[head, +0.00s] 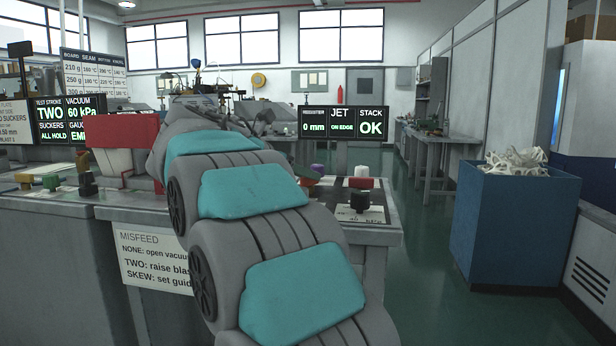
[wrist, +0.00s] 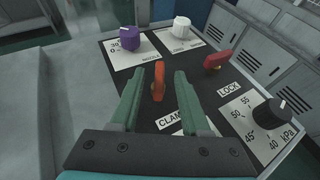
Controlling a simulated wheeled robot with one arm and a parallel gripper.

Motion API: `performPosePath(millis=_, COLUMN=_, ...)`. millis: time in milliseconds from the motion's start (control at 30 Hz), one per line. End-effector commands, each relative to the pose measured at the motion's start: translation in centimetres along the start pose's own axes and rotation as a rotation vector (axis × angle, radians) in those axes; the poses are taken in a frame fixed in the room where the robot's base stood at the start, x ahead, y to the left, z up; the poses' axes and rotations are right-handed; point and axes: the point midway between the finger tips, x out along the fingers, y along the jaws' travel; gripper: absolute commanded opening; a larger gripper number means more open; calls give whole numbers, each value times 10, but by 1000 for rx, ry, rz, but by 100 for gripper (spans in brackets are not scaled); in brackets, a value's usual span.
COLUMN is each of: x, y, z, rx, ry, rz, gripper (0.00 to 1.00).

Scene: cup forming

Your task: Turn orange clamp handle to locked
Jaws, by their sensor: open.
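The orange clamp handle (wrist: 158,84) stands on the dark control panel in the wrist view, near the partly covered CLAMP label (wrist: 172,122). My gripper (wrist: 160,76) is open, with one green finger on each side of the handle. I see gaps between the handle and both fingers; contact is not visible. The handle points away from me, up the picture. In the head view my arm hides most of this area.
A purple knob (wrist: 129,39), a white knob (wrist: 181,27), a red handle (wrist: 217,61) by the LOCK label and a black kPa knob (wrist: 269,114) surround the orange handle closely. A blue bin (head: 512,225) stands right of the bench, across open floor.

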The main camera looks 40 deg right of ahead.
Motion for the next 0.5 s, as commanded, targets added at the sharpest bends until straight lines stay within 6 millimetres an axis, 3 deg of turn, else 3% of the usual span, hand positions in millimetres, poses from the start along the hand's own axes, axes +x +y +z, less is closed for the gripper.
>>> performPosePath(millis=200, x=23, y=0, z=0, rx=1, ry=0, rz=2, gripper=46)
performPosePath(millis=500, x=27, y=1, z=0, rx=1, ry=0, rz=2, gripper=46)
